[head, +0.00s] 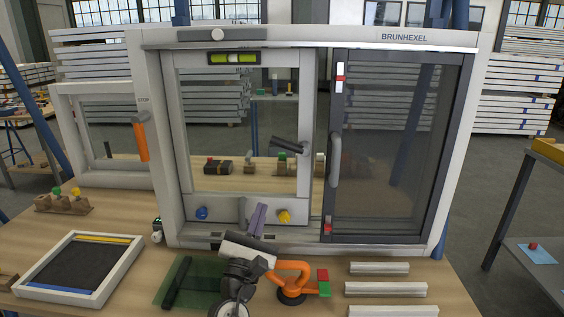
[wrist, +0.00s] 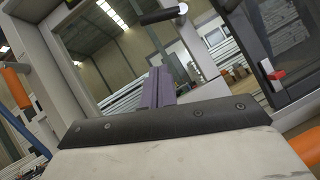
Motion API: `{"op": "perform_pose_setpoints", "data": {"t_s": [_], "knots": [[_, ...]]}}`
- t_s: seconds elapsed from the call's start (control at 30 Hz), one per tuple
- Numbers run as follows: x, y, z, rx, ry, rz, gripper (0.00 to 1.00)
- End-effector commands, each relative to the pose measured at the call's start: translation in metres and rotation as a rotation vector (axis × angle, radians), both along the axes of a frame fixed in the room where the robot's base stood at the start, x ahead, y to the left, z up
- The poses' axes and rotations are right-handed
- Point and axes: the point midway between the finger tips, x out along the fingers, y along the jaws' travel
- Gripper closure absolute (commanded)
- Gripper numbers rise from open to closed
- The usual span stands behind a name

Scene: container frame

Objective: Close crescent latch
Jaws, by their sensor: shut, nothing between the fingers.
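A dark lever (head: 288,147), which looks like the crescent latch, sits on the right stile of the light sash. It points left and slightly up from its pivot. It also shows at the top of the wrist view (wrist: 163,15). My gripper (head: 260,206) has purple fingers that are shut and empty. It is in front of the sash's bottom rail, below and left of the lever, and apart from it. In the wrist view the shut fingers (wrist: 159,72) point up toward the lever. Any keeper for the latch cannot be made out.
The dark sliding sash (head: 400,236) at right has a vertical grey handle (head: 335,160) and red-tipped parts. Blue (head: 202,213) and yellow (head: 284,216) knobs are on the bottom rail. An orange handle (head: 141,142) is at left. An orange tool (head: 290,275) and a tray (head: 128,258) lie on the bench.

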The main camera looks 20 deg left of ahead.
Motion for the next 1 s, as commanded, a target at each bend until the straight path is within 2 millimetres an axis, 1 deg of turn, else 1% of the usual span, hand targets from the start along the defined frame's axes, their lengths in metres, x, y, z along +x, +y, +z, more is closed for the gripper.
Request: {"op": "perform_pose_setpoints", "data": {"t_s": [0.23,0.37,0.47,0.7,0.83,0.9,1.0], "knots": [[0.000,0.000,0.001,0.003,0.000,0.003,1.00],[0.007,0.001,0.007,0.004,-0.003,0.002,1.00],[0.019,0.001,0.016,0.004,-0.002,0.003,1.00],[0.063,0.004,0.044,0.004,-0.003,0.003,1.00],[0.085,0.005,0.057,0.006,-0.002,0.005,1.00],[0.089,0.002,0.070,0.006,-0.002,0.005,1.00],[0.092,-0.002,0.081,0.005,-0.001,0.004,1.00]]}}
